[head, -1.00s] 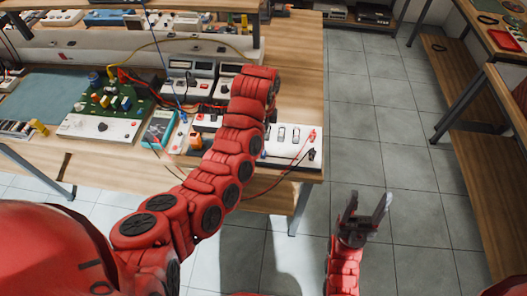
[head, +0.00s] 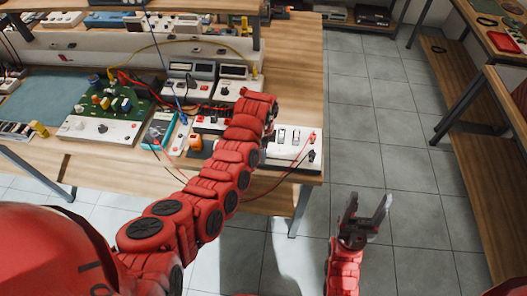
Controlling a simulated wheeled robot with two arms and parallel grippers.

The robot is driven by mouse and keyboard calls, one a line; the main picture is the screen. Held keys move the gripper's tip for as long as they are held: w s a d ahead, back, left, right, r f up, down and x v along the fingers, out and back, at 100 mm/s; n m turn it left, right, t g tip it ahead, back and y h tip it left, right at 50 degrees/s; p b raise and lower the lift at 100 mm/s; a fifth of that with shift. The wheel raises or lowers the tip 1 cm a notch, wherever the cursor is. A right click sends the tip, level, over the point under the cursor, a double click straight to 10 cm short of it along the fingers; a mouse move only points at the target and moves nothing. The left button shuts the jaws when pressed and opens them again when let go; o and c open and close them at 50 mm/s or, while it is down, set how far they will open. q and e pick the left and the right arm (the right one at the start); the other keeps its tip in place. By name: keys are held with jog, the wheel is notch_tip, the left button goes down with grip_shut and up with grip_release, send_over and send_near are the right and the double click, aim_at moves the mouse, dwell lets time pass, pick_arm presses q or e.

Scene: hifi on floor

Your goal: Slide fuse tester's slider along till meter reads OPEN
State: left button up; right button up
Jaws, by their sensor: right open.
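A white panel box (head: 294,148) with small switch-like parts on top and red and black terminals at its right end lies at the table's front right corner. I cannot tell whether it is the fuse tester; no slider or meter reading is legible. My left arm reaches over the table, and its end covers the box's left part. My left gripper (head: 268,131) is mostly hidden by its wrist, with only a dark bit showing beside the box; its jaws and any contact cannot be made out. My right gripper (head: 368,212) is open and empty above the floor, right of the table.
Two grey bench meters (head: 191,70) stand behind my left arm. A green circuit board (head: 125,98) and a white box with a black knob (head: 99,129) lie to the left. Red and yellow wires cross the table, and a red lead hangs at its front edge.

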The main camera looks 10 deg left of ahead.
pick_arm(q)
grip_shut()
dwell(1.1)
